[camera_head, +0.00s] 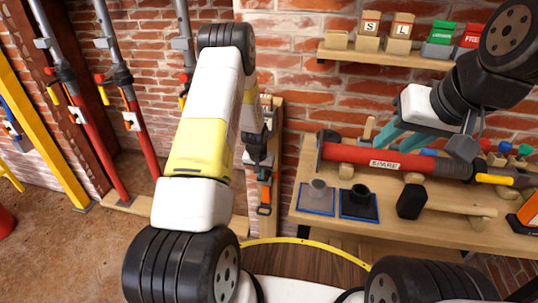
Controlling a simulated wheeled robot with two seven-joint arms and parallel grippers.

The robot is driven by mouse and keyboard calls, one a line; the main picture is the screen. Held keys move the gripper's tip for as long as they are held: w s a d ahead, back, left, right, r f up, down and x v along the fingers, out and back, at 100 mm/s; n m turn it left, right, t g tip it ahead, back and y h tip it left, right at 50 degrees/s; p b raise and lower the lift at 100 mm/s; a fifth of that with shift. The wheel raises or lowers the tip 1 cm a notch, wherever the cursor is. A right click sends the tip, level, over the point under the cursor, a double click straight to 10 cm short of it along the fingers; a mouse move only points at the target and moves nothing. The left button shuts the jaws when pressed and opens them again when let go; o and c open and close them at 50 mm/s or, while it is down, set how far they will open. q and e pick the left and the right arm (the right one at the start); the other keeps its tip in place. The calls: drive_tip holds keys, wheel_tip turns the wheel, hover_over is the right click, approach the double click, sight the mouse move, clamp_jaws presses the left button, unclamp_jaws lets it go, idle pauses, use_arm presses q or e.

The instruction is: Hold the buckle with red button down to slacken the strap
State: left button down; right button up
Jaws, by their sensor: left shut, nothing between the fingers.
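An orange and dark strap piece (264,190) hangs on the wooden post in the middle, with a dark ring at its lower end. Small reddish-orange detail shows near its top, but I cannot clearly make out the buckle or its button. My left gripper (259,158) is shut just above this piece, with its dark fingers pointing down. I cannot tell whether it touches the buckle. My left arm's white and yellow link hides the area to its left. My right gripper (385,140) has teal fingers that look apart, above the red SPARE tube, holding nothing visible.
A red tube (360,157) marked SPARE lies across the wooden bench (450,230). Small boxes sit on the upper shelf (365,54). Red and grey props (132,128) lean at left.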

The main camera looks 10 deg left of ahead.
use_arm(q)
drive_tip(key=shift+f, duration=0.1)
idle(0.3)
drive_tip(key=shift+s+f+t, duration=0.65)
drive_tip(key=shift+f+t, duration=0.25)
drive_tip(key=shift+t, duration=0.3)
drive_tip(key=shift+r, duration=0.8)
